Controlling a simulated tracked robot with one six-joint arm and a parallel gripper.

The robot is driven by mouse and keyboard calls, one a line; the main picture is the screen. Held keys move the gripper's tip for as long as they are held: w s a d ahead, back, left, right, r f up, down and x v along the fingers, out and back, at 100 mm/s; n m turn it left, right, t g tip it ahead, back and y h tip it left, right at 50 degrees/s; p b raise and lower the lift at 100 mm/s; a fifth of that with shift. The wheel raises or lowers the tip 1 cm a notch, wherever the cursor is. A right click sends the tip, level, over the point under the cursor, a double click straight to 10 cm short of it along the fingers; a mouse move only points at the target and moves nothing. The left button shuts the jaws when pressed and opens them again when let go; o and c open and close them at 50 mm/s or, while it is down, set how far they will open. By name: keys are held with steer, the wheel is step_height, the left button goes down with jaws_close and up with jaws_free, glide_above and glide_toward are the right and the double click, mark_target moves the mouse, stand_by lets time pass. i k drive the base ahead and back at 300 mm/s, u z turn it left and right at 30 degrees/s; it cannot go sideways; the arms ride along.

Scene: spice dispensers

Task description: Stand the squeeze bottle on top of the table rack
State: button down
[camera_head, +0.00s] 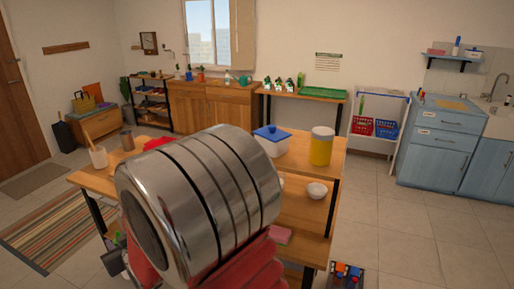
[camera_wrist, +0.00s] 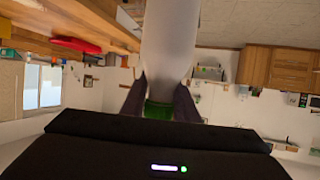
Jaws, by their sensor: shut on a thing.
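In the wrist view my gripper (camera_wrist: 162,90) has its two dark fingers closed on a pale, whitish cylinder, which I take as the squeeze bottle (camera_wrist: 170,35). A green part shows between the fingers. The bottle's far end runs out of the picture, so its full shape and tilt are unclear. In the head view a large part of my arm hides the gripper and bottle. The table rack (camera_head: 297,165) is a raised wooden shelf over the table, right of my arm. On it stand a white box with a blue lid (camera_head: 272,142) and a yellow jar (camera_head: 321,149).
A white bowl (camera_head: 316,190) and a pink block (camera_head: 280,235) sit lower, below the rack's top. A cup with utensils (camera_head: 98,157) and a brown cup (camera_head: 127,141) stand at the left. My arm covers the table's middle. Open floor lies to the right.

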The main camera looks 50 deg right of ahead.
mark_target(307, 137)
steer(key=z, duration=0.95)
steer(key=i, duration=1)
steer(key=z, duration=0.05)
